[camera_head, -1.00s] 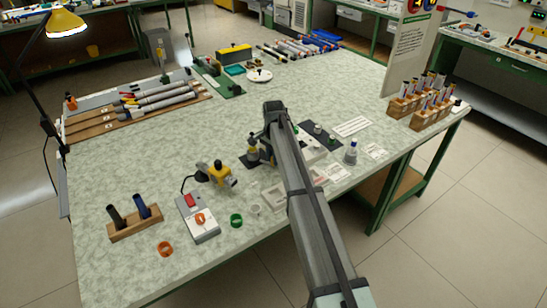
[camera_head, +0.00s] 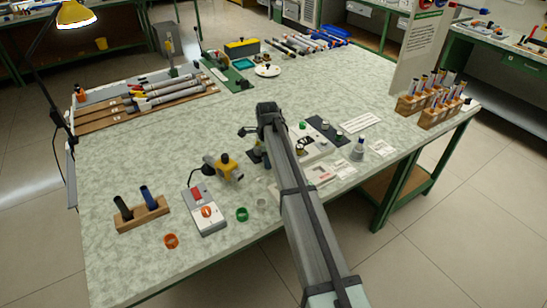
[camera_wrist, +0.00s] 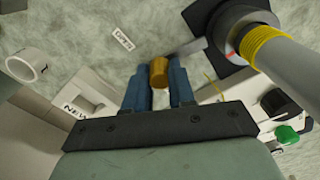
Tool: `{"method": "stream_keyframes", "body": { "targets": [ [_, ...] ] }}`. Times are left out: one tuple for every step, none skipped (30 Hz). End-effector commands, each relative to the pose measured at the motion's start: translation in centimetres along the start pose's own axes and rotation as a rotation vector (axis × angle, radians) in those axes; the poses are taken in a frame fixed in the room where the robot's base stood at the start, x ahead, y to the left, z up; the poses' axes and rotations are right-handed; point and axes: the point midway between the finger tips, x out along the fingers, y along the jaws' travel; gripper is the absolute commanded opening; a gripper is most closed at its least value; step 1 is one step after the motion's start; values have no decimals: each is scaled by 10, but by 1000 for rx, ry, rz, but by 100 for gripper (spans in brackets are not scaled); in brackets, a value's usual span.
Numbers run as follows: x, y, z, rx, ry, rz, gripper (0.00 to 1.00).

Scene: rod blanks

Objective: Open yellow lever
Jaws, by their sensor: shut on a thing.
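In the wrist view a thin grey bar runs from a round fixture on a black base (camera_wrist: 218,48) to a brass-yellow knob, which looks like the yellow lever (camera_wrist: 159,70). My gripper (camera_wrist: 159,82) has its two blue fingers on either side of this knob and is shut on it. A thick grey rod with a yellow band (camera_wrist: 255,45) stands at the fixture, passing to the right edge. In the head view my arm hides the fingers and most of the fixture.
A yellow-topped device (camera_head: 224,170), a switch box (camera_head: 204,213) and a wooden block with two tubes (camera_head: 142,214) stand left of my arm. A green knob (camera_wrist: 287,134) and a white ring (camera_wrist: 27,66) are near the gripper. The table's middle left is clear.

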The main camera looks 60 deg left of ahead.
Motion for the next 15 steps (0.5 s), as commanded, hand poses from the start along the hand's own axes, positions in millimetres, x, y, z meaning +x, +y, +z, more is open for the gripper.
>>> {"method": "stream_keyframes", "body": {
  "targets": [
    [0,2,4,38,0,0,0],
    [0,2,7,62,0,0,0],
    [-1,3,9,92,0,0,0],
    [-1,3,11,113,0,0,0],
    [-1,3,13,134,0,0,0],
    [-1,3,16,161,0,0,0],
    [-1,4,17,180,0,0,0],
    [-1,4,19,197,0,0,0],
    [-1,4,20,218,0,0,0],
    [-1,4,22,234,0,0,0],
    [-1,4,23,247,0,0,0],
    [-1,4,24,265,0,0,0],
    [-1,4,25,275,0,0,0],
    [-1,4,26,286,0,0,0],
    [-1,4,27,298,0,0,0]
  ]
}}
